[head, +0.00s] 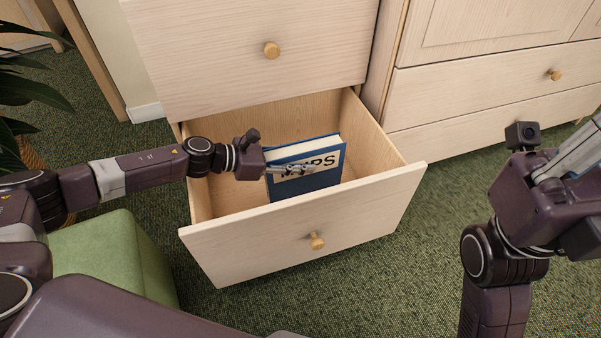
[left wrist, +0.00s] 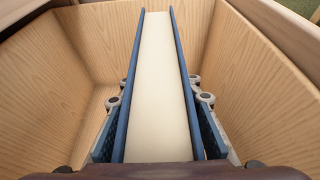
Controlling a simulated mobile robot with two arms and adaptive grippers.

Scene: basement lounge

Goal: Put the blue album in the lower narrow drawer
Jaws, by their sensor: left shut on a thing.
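The blue album (head: 316,180) is a thick blue book with a white label bearing dark letters. It stands on edge inside the open lower narrow drawer (head: 240,246), whose front has a round wooden knob. My left gripper (head: 296,169) reaches over the drawer's left side and is shut on the album. In the left wrist view the album's pale page edges (left wrist: 158,90) run between two blue covers, with a finger of my left gripper (left wrist: 155,135) on each side. Whether the album touches the drawer floor is hidden. My right arm shows at the right; its fingertips are not in view.
A closed drawer (head: 220,50) sits above the open one. A wider cabinet (head: 470,90) stands to the right. A green ottoman (head: 110,255) and a plant (head: 22,95) are at the left. Green carpet lies clear in front of the cabinet.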

